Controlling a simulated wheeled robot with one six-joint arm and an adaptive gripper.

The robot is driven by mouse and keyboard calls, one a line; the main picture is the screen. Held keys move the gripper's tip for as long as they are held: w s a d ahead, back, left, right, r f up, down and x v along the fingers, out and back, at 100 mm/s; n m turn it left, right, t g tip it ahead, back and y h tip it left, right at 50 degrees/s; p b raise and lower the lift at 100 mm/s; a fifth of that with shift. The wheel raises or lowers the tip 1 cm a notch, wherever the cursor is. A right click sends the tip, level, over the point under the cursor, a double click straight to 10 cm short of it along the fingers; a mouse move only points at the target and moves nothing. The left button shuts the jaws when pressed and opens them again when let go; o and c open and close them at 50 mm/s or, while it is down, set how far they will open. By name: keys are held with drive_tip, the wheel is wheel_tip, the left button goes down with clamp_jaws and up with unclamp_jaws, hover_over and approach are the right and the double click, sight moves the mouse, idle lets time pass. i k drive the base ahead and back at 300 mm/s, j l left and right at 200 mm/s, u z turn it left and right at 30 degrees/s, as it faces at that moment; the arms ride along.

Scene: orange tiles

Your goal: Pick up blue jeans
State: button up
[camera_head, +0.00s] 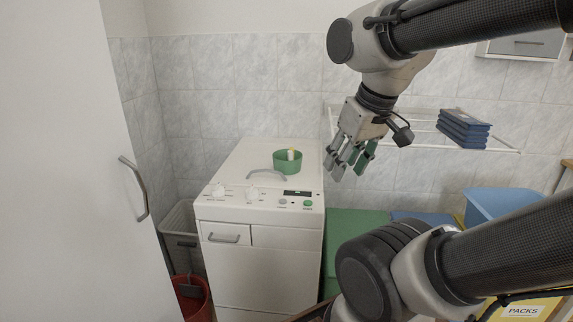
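A folded stack of dark blue cloth (463,128), which looks like the blue jeans, lies on the white wire rack (420,144) on the tiled wall, right of centre. My gripper (350,167) hangs to the left of the stack, pointing down, clearly apart from it. Its fingers are spread with a gap between them, and nothing shows in them. My arm crosses the upper right of the view and does not cover the stack.
A white washing machine (262,262) stands at centre with a green bowl (287,165) on top. A white door with a handle (60,180) fills the left. A red bucket (196,299) stands beside a grey bin (180,217). A blue container (500,203) sits at right.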

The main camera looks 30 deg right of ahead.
sight(468, 133)
drive_tip(key=z, duration=1.75)
drive_tip(key=i, duration=0.5)
